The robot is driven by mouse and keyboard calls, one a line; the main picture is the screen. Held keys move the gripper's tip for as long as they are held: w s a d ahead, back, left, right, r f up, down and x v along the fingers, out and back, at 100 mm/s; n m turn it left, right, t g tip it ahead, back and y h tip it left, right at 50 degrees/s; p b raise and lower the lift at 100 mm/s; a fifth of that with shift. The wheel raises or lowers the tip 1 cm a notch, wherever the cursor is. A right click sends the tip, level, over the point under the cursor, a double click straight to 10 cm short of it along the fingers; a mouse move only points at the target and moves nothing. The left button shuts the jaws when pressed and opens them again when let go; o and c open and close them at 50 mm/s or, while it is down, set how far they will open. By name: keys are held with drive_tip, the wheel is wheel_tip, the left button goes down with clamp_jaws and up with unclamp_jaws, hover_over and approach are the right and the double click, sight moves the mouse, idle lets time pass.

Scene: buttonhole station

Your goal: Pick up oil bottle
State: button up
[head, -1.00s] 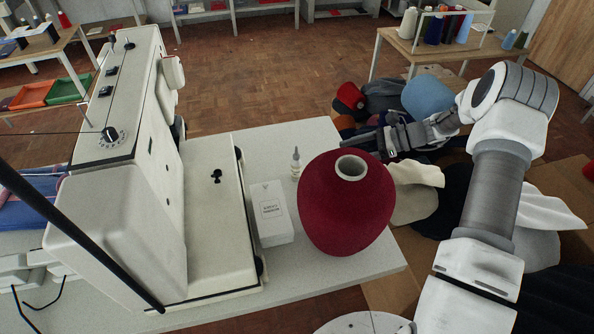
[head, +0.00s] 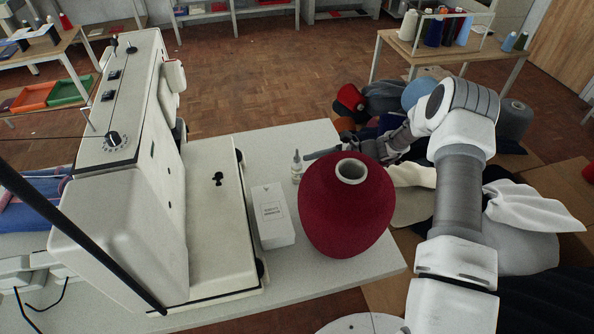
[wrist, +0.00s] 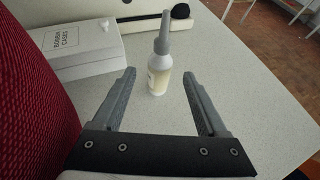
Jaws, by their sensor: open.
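The oil bottle (head: 296,168) is small and white with a grey pointed nozzle. It stands upright on the white table behind the red vase. In the wrist view the oil bottle (wrist: 160,66) stands ahead of my gripper (wrist: 158,85), roughly centred between the two fingers and just beyond or near their tips. The fingers are open and nothing is held. In the head view my gripper (head: 312,155) reaches in from the right, its tips beside the bottle, partly hidden behind the vase.
The red vase (head: 345,215) stands close in front of my arm; it fills the left edge of the wrist view (wrist: 30,110). A white box (head: 272,217) lies left of it, near the sewing machine (head: 125,170). The table (head: 310,285) is clear to the bottle's right in the wrist view.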

sight(297, 168)
drive_tip(key=x, duration=0.4)
drive_tip(key=shift+a+f, duration=0.2)
drive_tip(key=shift+a, duration=0.1)
clamp_jaws()
